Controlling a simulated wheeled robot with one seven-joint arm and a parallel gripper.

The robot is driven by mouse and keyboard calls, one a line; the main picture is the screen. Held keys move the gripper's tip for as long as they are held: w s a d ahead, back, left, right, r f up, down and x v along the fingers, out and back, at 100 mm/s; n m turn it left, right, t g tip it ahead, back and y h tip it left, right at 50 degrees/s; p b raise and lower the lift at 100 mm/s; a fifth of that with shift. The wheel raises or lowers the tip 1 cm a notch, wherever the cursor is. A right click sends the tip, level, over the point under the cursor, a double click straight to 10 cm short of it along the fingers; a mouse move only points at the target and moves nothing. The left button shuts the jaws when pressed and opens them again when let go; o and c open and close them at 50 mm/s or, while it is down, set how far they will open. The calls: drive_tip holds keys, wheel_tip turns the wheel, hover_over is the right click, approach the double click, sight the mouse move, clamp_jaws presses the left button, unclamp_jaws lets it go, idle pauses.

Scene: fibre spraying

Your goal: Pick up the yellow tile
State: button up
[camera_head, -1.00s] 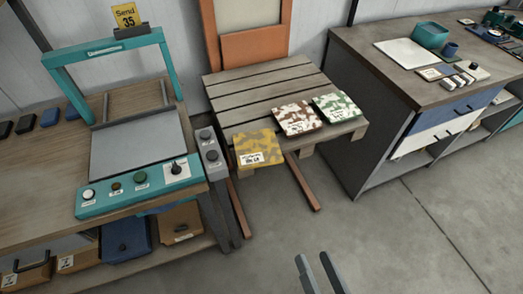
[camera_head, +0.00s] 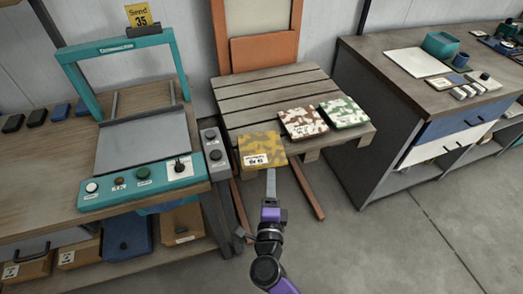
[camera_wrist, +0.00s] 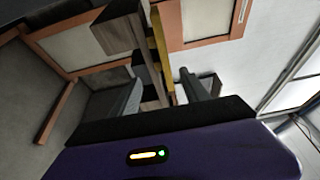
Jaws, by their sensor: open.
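The yellow tile (camera_head: 262,149), with a camouflage pattern and a white label, lies on the front left of the wooden pallet (camera_head: 268,88), its front edge at the pallet's front. My gripper (camera_head: 271,173) is just in front of that edge, pointing at it. In the wrist view, my gripper (camera_wrist: 158,88) shows two dark fingers apart. The yellow tile (camera_wrist: 161,42) appears there edge-on as a thin strip, in line with the gap between the fingers. Whether the fingertips overlap its edge is hard to tell.
A brown-white tile (camera_head: 303,122) and a green-white tile (camera_head: 343,112) lie to the right on the pallet. A teal-framed machine (camera_head: 142,184) stands close on the left, a workbench (camera_head: 420,85) on the right. Open floor lies in front.

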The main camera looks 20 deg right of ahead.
sight(271, 165)
drive_tip(key=x, duration=0.3)
drive_tip(key=p+x, duration=0.1)
drive_tip(key=x, duration=0.2)
drive_tip(key=shift+w+d+r, duration=0.1)
drive_tip(key=shift+w+r, duration=0.1)
drive_tip(key=shift+w, duration=0.2)
clamp_jaws()
drive_tip(key=shift+r, duration=0.1)
idle(1.0)
